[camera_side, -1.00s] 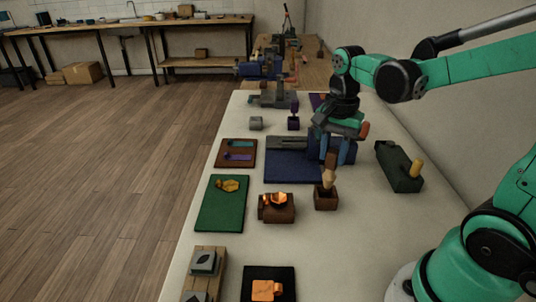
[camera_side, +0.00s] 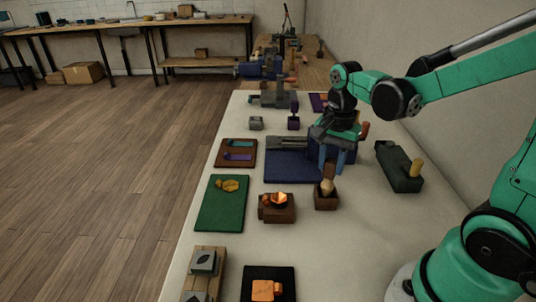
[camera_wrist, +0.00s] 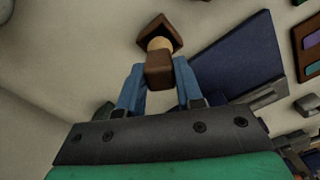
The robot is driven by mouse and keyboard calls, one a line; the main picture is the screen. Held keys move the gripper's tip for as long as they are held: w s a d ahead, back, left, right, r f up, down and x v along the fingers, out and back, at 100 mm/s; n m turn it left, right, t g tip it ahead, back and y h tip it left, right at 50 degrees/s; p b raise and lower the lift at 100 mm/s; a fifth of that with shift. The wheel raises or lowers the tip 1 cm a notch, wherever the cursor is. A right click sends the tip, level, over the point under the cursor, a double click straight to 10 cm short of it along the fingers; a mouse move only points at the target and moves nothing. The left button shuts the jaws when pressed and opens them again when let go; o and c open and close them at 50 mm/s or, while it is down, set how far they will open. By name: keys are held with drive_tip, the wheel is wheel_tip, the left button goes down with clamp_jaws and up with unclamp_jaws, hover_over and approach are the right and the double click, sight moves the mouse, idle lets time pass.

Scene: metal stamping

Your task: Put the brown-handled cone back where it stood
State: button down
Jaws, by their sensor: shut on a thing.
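The brown-handled cone (camera_side: 327,187) is upright at the brown block (camera_side: 326,203), its pale wooden part low at the block's top. Its lower end is hidden in or behind the block, so I cannot tell how deep it sits. My gripper (camera_side: 332,168) is shut on the brown handle from above. In the wrist view the handle (camera_wrist: 159,72) lies between my two blue fingers (camera_wrist: 160,82), with the pale cone (camera_wrist: 158,43) beyond it and the block (camera_wrist: 171,30) around its end.
A brown block with a glowing orange piece (camera_side: 279,200) stands just left. A blue mat (camera_side: 285,168) lies behind, beside my gripper. A dark green block with a yellow peg (camera_side: 398,167) stands to the right. Bare table lies in front of the brown block.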

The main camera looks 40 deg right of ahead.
drive_tip(key=shift+f, duration=0.3)
drive_tip(key=shift+f, duration=0.45)
idle(0.3)
drive_tip(key=shift+c, duration=2.4)
unclamp_jaws()
drive_tip(key=shift+r, duration=0.15)
